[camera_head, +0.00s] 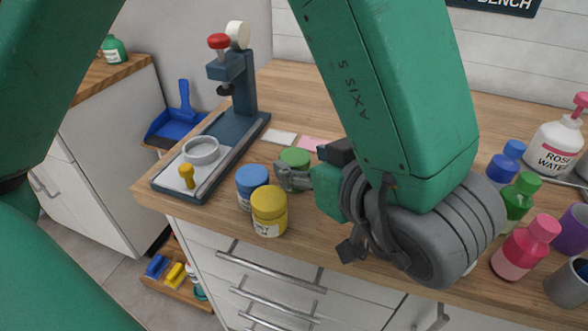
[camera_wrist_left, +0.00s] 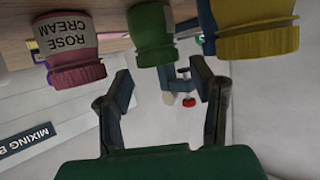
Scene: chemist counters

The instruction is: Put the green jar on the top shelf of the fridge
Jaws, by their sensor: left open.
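The green jar (camera_head: 296,158) stands on the wooden counter, partly hidden behind a finger of my left gripper (camera_head: 306,170). The left gripper is open and close beside the jar. In the left wrist view, which is upside down, the green jar (camera_wrist_left: 151,35) shows between the lines of the two open fingers (camera_wrist_left: 160,85), toward their tips. I cannot tell whether the fingers reach around it. The gripper looks empty. My right gripper is not in view. No fridge shows in these views.
A yellow jar (camera_head: 269,211) and a blue jar (camera_head: 252,186) stand close to the green jar. A rose cream jar (camera_wrist_left: 66,50) is on its other side. A dark press (camera_head: 237,85) stands at the counter's left end. Several bottles (camera_head: 525,247) crowd the right.

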